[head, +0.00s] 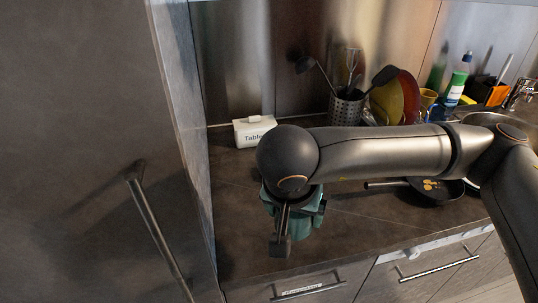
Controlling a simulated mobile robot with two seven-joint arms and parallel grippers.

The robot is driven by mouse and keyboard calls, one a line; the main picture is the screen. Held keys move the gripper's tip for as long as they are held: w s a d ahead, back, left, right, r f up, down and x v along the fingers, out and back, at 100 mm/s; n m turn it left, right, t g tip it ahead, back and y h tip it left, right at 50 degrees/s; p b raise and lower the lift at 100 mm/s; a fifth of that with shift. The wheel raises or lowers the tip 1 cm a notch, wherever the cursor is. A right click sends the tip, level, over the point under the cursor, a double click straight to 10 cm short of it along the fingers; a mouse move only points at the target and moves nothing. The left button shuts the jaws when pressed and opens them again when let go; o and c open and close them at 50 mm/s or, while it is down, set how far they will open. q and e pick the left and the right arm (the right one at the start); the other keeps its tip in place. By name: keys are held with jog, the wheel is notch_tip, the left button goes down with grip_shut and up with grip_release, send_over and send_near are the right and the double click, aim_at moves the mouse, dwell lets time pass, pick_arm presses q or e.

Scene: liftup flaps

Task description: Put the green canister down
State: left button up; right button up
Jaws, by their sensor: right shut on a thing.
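The green canister (309,221) is at the front left part of the dark countertop (350,228). My right arm reaches in from the right, and its round wrist hides the top of the canister. My right gripper (281,240) points down at the canister and is shut on it. One dark finger shows in front of the canister; the other is hidden. I cannot tell whether the canister's base touches the counter. My left gripper is not in view.
A white box (254,131) stands near the back wall. A utensil holder (345,108), plates (387,100), a bottle (457,80) and a sink (483,119) are farther right. A dark pan (437,190) lies right of the canister. A tall cabinet (90,120) borders the left. Bare counter lies around the canister.

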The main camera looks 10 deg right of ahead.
jog(key=shift+s+d+f, duration=0.1)
jog(key=shift+d+f, duration=0.05)
jog(key=shift+d, duration=0.3)
jog(key=d+f+n, duration=0.1)
jog(key=d, duration=0.1)
jog(key=s+d+n+y+p, duration=0.1)
jog(key=d+n, duration=0.1)
jog(key=s+d+f+n+p, duration=0.1)
jog(key=d, duration=0.1)
jog(key=shift+d+f+t+y, duration=0.25)
jog(key=shift+f+t+y, duration=0.05)
jog(key=shift+f, duration=0.05)
jog(key=shift+s+d+f+n, duration=0.35)
jog(key=shift+d+n, duration=0.2)
jog(key=shift+n, duration=0.25)
